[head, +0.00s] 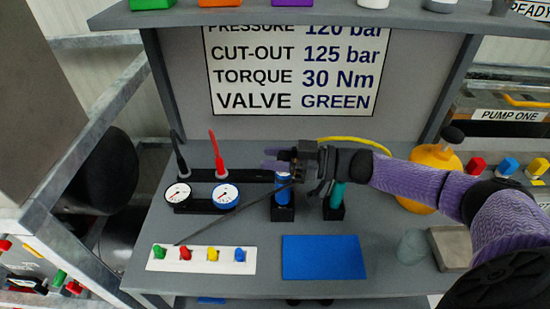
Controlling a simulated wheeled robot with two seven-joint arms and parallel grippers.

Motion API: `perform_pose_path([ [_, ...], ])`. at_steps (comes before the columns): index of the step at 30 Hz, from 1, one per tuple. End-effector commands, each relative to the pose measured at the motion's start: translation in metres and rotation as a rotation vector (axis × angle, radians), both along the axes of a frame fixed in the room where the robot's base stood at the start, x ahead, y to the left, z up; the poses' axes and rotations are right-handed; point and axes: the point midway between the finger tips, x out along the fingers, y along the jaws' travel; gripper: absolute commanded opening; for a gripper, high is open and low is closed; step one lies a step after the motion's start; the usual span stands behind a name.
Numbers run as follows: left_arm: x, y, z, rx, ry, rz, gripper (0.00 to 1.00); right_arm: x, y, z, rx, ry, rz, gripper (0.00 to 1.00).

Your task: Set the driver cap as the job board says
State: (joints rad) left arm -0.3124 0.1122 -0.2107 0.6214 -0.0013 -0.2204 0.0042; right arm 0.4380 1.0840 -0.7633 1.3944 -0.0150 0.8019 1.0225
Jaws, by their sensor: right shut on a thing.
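The job board (296,72) on the back panel reads cut-out 125 bar, torque 30 Nm and valve GREEN; its top line, pressure 120 bar, is partly cut off. A blue driver (283,188) stands upright in a black holder (282,213) on the bench. My right gripper (284,160) is shut at the top of the blue driver, covering its cap, so any setting there is hidden. A teal driver (337,195) stands in a second black holder, its top behind my right wrist. My left gripper is not in view.
Two gauges (177,192) (224,196) sit left of the drivers. In front lie a white strip (239,263) with several coloured knobs and a bare blue mat (323,258). A thin dark rod or line (225,221) slants across the bench. A yellow tank (433,160) stands right.

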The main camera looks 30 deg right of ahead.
Motion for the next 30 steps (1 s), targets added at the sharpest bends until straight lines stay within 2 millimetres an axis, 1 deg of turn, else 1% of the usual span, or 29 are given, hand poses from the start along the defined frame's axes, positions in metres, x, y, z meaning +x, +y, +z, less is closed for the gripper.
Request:
perform_pose_path([
  [7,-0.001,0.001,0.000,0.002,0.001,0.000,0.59,0.000,0.000,0.000,0.001,-0.001,0.000,0.00],
  [8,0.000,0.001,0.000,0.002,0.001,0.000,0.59,0.000,0.000,0.000,0.001,-0.001,0.000,0.41],
  [9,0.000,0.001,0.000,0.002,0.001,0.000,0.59,0.000,0.000,0.000,0.001,-0.001,0.000,0.49],
  [11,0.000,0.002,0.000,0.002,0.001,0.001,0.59,0.000,0.000,0.000,0.001,-0.001,0.000,0.62],
  [12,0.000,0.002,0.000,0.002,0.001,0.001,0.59,0.000,0.000,0.000,0.001,-0.001,0.000,0.71],
  [13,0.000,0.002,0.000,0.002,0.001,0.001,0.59,0.000,0.000,0.000,0.001,-0.001,0.000,0.75],
  [20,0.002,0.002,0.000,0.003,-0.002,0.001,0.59,0.000,0.000,0.000,0.000,-0.001,-0.001,0.75],
  [22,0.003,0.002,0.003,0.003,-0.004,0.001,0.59,0.000,0.000,0.005,0.000,-0.002,0.000,0.75],
  [23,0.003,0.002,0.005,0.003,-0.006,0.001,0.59,0.000,0.000,0.010,-0.001,-0.003,0.000,0.75],
  [30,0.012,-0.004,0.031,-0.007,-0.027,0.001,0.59,0.000,0.000,0.073,-0.002,-0.005,0.001,0.75],
])
